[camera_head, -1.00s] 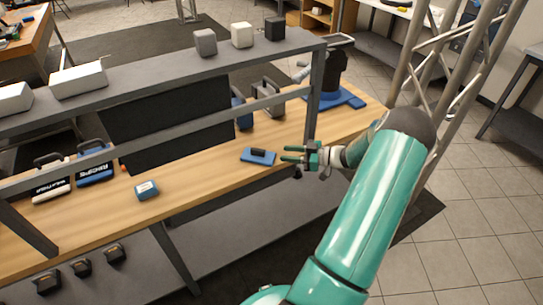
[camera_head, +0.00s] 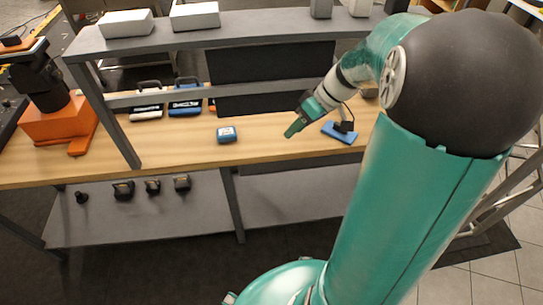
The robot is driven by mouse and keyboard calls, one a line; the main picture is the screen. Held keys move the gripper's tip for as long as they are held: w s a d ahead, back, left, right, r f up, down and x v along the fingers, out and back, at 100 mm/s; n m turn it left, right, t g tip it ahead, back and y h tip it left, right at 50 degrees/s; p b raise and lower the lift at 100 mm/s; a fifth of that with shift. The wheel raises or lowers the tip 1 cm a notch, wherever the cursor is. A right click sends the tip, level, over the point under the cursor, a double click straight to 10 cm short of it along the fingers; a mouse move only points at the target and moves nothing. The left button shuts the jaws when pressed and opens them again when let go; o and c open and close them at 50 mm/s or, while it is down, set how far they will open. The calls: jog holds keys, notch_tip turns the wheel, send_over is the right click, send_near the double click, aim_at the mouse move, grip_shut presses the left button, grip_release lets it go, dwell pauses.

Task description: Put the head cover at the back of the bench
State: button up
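I cannot tell for certain which piece is the head cover. A flat blue piece with a black block on it (camera_head: 340,133) lies on the wooden bench (camera_head: 270,149), right of my gripper. A small blue box with a pale label (camera_head: 227,134) sits on the bench left of my gripper. My gripper (camera_head: 291,131) points down and left over the bench, between these two. Its green fingers overlap in this view, so their gap is hidden. I see nothing held in it.
Two black-and-white and blue handled cases (camera_head: 185,105) stand toward the back. A grey upper shelf (camera_head: 250,27) with white boxes (camera_head: 195,15) runs above the bench. An orange robot arm (camera_head: 58,120) stands at left. Several dark items (camera_head: 153,187) sit on the lower shelf.

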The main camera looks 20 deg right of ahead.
jog(key=s+a+r+m+t+h, duration=0.1)
jog(key=s+a+r+m+h, duration=0.1)
jog(key=s+a+r, duration=0.3)
jog(key=s+a+r+m+t+h, duration=0.2)
jog(key=s+a+r, duration=0.3)
jog(key=s+a, duration=0.3)
jog(key=shift+s+a+m+h, duration=0.4)
jog(key=shift+s+h, duration=0.2)
jog(key=shift+h, duration=0.3)
jog(key=shift+d, duration=0.15)
